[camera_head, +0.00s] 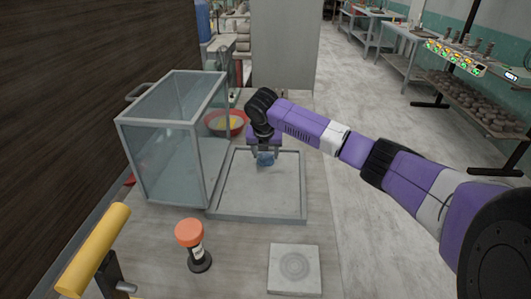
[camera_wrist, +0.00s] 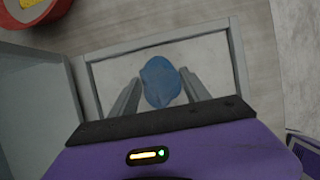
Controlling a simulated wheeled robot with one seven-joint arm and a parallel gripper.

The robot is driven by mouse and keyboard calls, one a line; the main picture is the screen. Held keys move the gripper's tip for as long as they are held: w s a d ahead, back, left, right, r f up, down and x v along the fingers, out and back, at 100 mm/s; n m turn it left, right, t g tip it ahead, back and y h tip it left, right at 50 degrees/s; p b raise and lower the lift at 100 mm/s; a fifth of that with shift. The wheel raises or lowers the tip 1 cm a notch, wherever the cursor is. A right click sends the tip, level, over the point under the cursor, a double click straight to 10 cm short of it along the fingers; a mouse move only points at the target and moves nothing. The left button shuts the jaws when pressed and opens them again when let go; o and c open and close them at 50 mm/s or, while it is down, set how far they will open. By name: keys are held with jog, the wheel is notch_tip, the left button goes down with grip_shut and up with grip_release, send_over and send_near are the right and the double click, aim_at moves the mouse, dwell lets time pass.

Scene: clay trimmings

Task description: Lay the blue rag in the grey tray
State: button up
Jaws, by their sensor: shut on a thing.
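The grey tray (camera_head: 262,195) lies flat on the table, right of a glass-sided box. It also shows in the wrist view (camera_wrist: 115,70). My gripper (camera_head: 265,155) is over the far part of the tray, pointing down. It is shut on the blue rag (camera_head: 265,160), which is bunched at the fingertips. In the wrist view the rag (camera_wrist: 160,83) sits between the two grey fingers, inside the tray's outline. I cannot tell whether the rag touches the tray floor.
The glass-sided box (camera_head: 175,140) stands close to the tray's left side. A red bowl (camera_head: 226,123) with something yellow in it is behind.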

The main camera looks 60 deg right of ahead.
jog(key=o, duration=1.2)
jog(key=v, duration=1.2)
jog(key=shift+b, duration=0.3)
